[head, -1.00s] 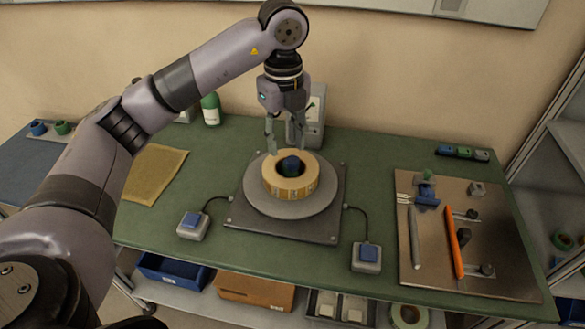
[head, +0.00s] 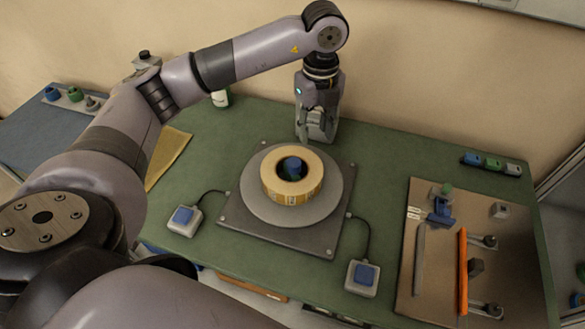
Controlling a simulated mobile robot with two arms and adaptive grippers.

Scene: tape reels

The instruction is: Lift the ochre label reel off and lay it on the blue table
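The ochre label reel (head: 309,191) lies flat on a round grey turntable (head: 257,207), around a central hub with a blue top (head: 292,164). My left gripper (head: 314,138) points down behind the reel, apart from it, near the turntable's back edge. It holds no reel. Its fingers are seen nearly edge-on, so their opening is unclear. The blue table (head: 25,150) is at the far left, partly hidden by my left arm. My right gripper is not in view.
The turntable's dark square base (head: 312,240) sits on a green bench (head: 390,160). Two blue-button boxes (head: 183,218) (head: 362,279) are wired to it. A brown tool board (head: 440,270) is at right. Small holders (head: 75,97) stand on the blue table's back part.

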